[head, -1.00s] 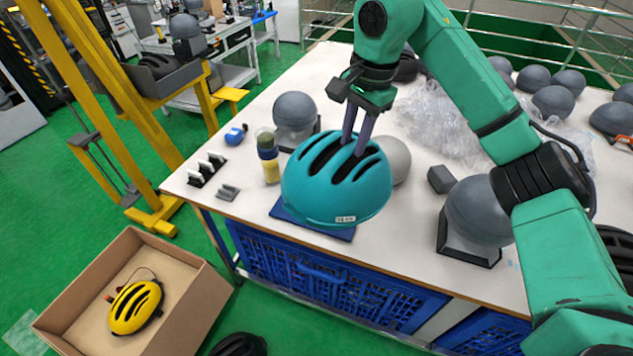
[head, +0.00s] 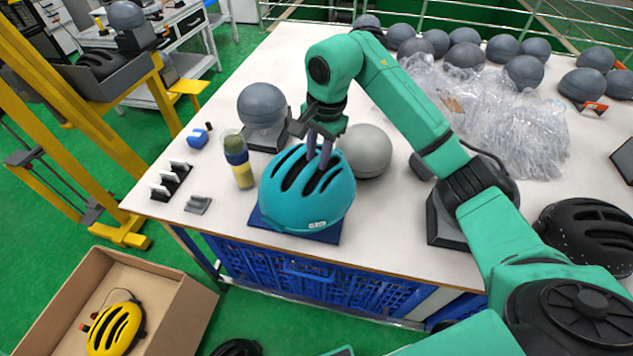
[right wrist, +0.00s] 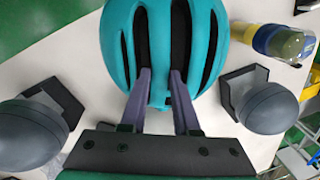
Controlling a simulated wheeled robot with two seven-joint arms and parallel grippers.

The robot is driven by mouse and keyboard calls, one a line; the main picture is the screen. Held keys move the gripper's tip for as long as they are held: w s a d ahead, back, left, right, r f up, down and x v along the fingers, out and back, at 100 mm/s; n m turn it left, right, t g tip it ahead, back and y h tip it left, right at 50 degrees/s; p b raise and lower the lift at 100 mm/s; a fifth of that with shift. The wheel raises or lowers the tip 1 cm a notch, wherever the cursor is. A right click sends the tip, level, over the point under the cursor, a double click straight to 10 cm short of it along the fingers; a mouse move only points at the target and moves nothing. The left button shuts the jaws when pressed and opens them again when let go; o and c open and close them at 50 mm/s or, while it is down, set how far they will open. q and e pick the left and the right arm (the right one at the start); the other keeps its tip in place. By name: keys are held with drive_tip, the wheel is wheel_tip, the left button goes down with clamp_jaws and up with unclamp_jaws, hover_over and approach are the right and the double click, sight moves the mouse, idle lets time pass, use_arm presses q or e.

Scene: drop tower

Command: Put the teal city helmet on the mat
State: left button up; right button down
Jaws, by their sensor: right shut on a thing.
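The teal city helmet (head: 306,196) is at the front of the white table, over the dark blue mat (head: 262,222). The mat's front and side edges show below the helmet; I cannot tell whether the helmet touches it. My right gripper (head: 320,150) comes down from above with its fingers in the helmet's top vents, shut on the shell. In the right wrist view the fingers (right wrist: 160,82) grip the helmet (right wrist: 203,18) at a rib between dark vents. My left gripper is not in view.
A grey headform on a stand (head: 262,106) and a pale grey ball (head: 366,150) stand close behind the helmet. A yellow and blue bottle (head: 238,160) stands left of it. Clear plastic wrap (head: 500,110) covers the back right. A cardboard box (head: 188,318) holds a yellow helmet on the floor.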

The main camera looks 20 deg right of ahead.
wheel_tip(320, 180, down, 9)
drive_tip(key=p, duration=0.1)
drive_tip(key=shift+f, duration=0.15)
drive_tip(key=c, duration=0.6)
unclamp_jaws()
drive_tip(key=shift+s+p, duration=0.1)
drive_tip(key=shift+p, duration=0.2)
drive_tip(key=shift+c, duration=0.2)
wheel_tip(320, 180, up, 12)
drive_tip(key=s+b, duration=0.1)
drive_tip(key=b, duration=0.2)
drive_tip(key=shift+s+d, duration=0.2)
drive_tip(key=shift+d, duration=0.2)
